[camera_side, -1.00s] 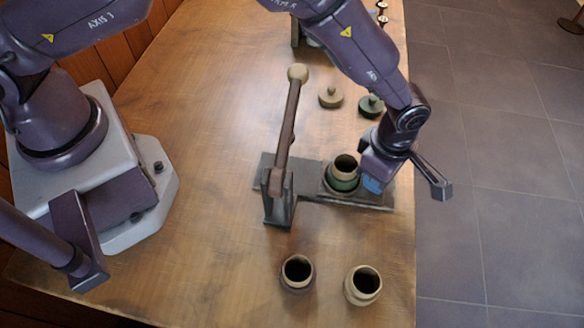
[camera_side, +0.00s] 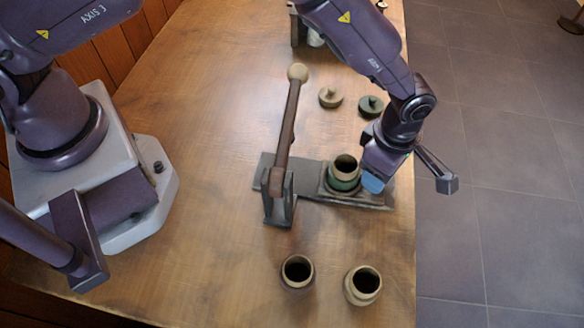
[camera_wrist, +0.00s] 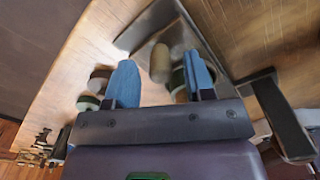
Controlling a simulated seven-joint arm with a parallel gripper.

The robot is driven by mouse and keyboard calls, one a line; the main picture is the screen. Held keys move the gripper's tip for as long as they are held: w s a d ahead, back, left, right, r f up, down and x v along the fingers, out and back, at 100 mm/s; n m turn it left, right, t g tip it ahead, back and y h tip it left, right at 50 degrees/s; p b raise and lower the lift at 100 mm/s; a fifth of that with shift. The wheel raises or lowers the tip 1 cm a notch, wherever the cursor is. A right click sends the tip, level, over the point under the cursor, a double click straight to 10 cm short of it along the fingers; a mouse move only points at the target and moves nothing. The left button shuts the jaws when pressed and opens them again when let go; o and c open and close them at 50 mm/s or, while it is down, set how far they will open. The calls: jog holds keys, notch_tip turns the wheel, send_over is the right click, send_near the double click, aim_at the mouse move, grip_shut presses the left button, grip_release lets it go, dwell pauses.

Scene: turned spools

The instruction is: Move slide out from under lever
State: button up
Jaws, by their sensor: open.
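The lever (camera_side: 287,125) stands tilted up on its dark bracket, with a pale round knob at its top. The dark flat slide (camera_side: 358,200) reaches right from the bracket's foot. A tan and green turned pot (camera_side: 344,177) stands upright on it, right of the lever. My gripper (camera_side: 373,184) is low over the slide's right end, close beside the pot; one blue fingertip shows there. In the wrist view its two blue fingers (camera_wrist: 158,64) are apart, with a tan rounded thing beyond the gap. I cannot tell whether they touch anything.
A tan lid (camera_side: 330,97) and a green lid (camera_side: 371,106) lie behind. The table's right edge is close to the slide's end. Table left of the lever is clear.

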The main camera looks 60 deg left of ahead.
jog(key=shift+r, duration=2.6)
grip_shut()
jog(key=shift+r, duration=2)
